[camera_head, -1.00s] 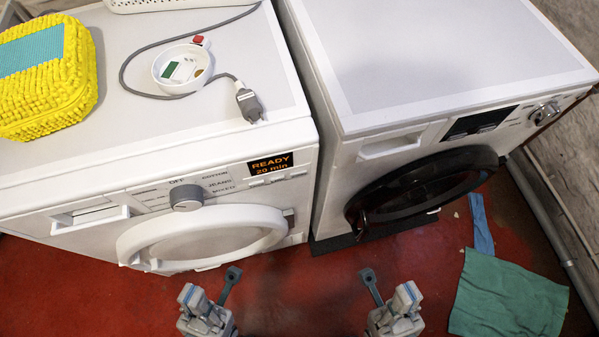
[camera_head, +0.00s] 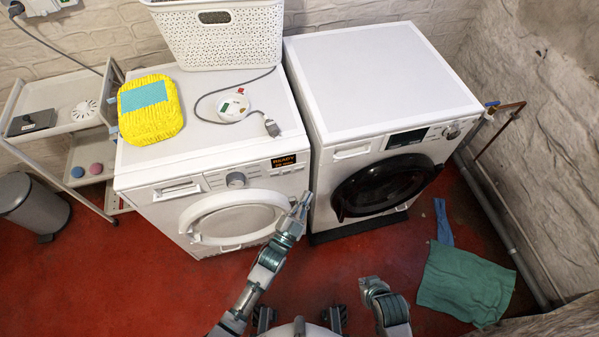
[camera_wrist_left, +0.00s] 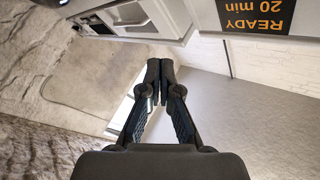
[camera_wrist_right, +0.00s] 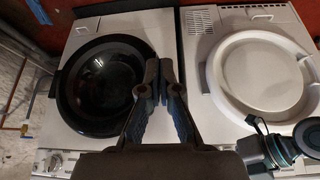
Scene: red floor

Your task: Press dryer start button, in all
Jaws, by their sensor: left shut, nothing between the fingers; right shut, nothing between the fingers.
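The left white machine (camera_head: 150,183) has a round white door, a dial and a lit orange display (camera_head: 284,160). A row of small buttons sits just under the display. In the left wrist view the display (camera_wrist_left: 255,14) reads "READY 20 min" upside down, at top right. My left gripper (camera_head: 304,200) is shut and empty, in front of the machine near the door's right edge, below the display. Its closed fingertips (camera_wrist_left: 157,75) appear apart from the display. My right gripper (camera_wrist_right: 163,75) is shut and empty, facing both machines' doors. In the head view my right forearm is low, right of centre.
The right white machine (camera_head: 370,85) has a black round door (camera_head: 386,187). A white basket (camera_head: 225,37), yellow pouch (camera_head: 150,112) and corded plug (camera_head: 272,127) lie on the left machine. A green cloth (camera_head: 465,284) lies on the red floor. A bin (camera_head: 32,205) stands left.

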